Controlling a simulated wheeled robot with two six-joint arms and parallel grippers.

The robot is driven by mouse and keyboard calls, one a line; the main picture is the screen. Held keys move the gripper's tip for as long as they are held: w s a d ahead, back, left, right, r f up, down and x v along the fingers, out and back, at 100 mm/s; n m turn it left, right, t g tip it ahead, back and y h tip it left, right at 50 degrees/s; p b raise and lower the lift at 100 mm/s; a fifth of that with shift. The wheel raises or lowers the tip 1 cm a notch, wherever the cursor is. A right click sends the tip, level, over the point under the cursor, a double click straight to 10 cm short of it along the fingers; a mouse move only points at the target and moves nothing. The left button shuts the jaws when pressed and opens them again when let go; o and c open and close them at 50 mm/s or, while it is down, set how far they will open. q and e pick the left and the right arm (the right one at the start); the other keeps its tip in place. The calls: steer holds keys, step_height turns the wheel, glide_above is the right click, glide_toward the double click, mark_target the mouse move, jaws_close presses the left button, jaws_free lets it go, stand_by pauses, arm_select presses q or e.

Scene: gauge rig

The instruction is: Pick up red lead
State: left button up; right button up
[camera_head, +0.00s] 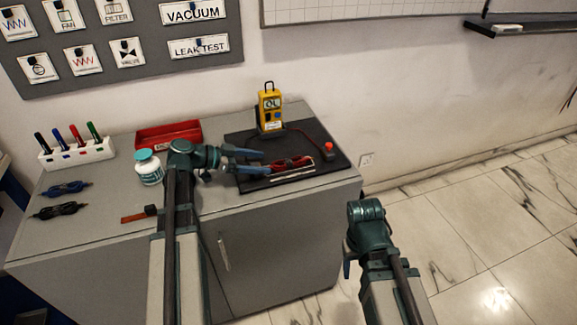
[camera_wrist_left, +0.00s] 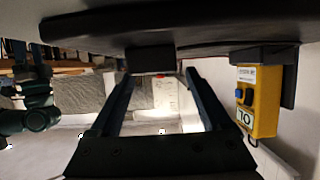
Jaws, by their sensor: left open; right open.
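My left gripper (camera_head: 266,163) is open. My right arm is at the lower right of the head view, off the cabinet's front right corner.
A yellow meter (camera_head: 270,110) stands at the mat's back; it appears upside down in the left wrist view (camera_wrist_left: 260,100).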

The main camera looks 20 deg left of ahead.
mark_target(277, 163)
arm_select(q)
steer(key=shift+d, duration=0.1)
steer(key=b+x, duration=0.1)
steer(key=x, duration=0.3)
steer(key=shift+s+d, duration=0.15)
steer(key=shift+d, duration=0.15)
steer(key=shift+w+d, duration=0.25)
steer(key=shift+d, duration=0.05)
jaws_close()
